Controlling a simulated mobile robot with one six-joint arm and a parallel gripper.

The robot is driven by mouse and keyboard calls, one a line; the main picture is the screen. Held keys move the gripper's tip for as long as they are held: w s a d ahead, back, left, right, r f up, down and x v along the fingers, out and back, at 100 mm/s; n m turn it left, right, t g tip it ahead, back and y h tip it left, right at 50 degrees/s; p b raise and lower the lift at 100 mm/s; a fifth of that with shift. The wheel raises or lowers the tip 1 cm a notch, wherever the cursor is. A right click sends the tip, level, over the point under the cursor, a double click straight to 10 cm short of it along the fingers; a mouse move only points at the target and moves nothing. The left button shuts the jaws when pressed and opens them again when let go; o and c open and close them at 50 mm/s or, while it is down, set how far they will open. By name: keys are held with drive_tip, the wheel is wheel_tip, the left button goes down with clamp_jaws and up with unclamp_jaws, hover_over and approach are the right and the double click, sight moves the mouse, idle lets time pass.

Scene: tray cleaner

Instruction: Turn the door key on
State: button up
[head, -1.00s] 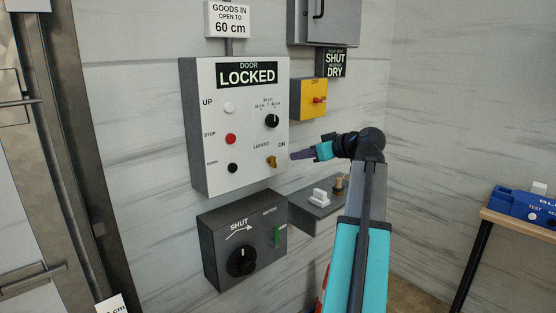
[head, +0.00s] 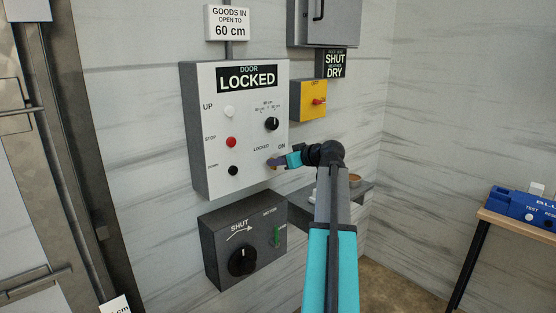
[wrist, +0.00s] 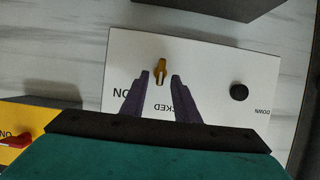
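The door key is a small brass-yellow key (wrist: 160,72) on the lower right of the white door panel (head: 211,89), between the words LOCKED and ON. In the head view my gripper (head: 271,162) is at the key and hides most of it. In the wrist view my gripper (wrist: 161,78) is open, with one purple finger on each side of the key and a gap to both. The panel sign (head: 247,77) reads DOOR LOCKED.
The panel also has a red STOP button (head: 231,142), a white UP button (head: 229,111), a black DOWN button (head: 233,170) and a black dial (head: 272,124). A yellow switch box (head: 305,101) is to the right. A grey SHUT box (head: 212,240) and a shelf (head: 356,196) are below.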

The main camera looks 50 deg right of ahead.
drive_tip(key=shift+w+f, duration=0.15)
drive_tip(key=shift+w, duration=0.3)
clamp_jaws()
